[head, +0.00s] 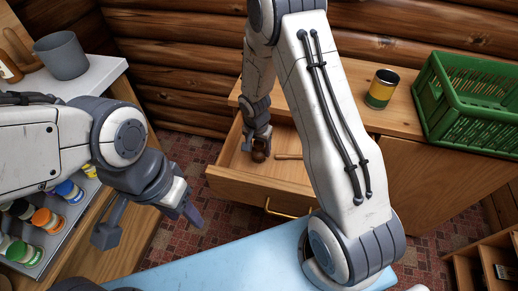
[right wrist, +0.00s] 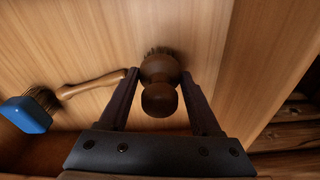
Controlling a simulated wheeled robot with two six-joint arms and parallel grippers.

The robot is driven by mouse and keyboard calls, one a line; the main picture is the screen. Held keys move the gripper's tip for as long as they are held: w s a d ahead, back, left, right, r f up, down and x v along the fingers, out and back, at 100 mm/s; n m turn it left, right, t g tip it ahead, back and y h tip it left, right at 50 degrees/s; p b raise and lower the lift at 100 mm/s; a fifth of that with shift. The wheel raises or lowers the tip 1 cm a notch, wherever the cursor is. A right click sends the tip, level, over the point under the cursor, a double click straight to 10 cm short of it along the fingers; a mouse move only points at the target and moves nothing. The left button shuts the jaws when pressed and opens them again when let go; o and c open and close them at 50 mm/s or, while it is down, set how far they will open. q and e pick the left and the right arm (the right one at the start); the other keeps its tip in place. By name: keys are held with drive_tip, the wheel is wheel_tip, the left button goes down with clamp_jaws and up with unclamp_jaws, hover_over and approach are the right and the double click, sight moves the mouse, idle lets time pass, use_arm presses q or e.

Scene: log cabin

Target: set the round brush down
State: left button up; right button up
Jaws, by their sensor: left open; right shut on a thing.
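The round brush (right wrist: 160,98) is dark brown with a knob and short bristles. My right gripper (head: 259,148) is shut on it, with one finger on each side in the right wrist view. In the head view the round brush (head: 258,156) shows as a small brown ball inside the open drawer (head: 248,185). Its bristles face the drawer's wooden floor; I cannot tell whether they touch it. My left gripper (head: 150,218) is open and empty, away to the left near the spice rack.
A blue-headed brush (right wrist: 25,114) with a wooden handle lies in the drawer beside the round brush. A green crate (head: 470,105) and a can (head: 381,89) stand on the cabinet top. A grey cup (head: 62,55) stands at the left. A pale blue surface (head: 225,262) is in front.

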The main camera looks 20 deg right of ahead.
drive_tip(key=shift+f, duration=0.1)
drive_tip(key=shift+f, duration=0.2)
drive_tip(key=o, duration=1.4)
drive_tip(key=shift+c, duration=0.2)
drive_tip(key=shift+r, duration=0.1)
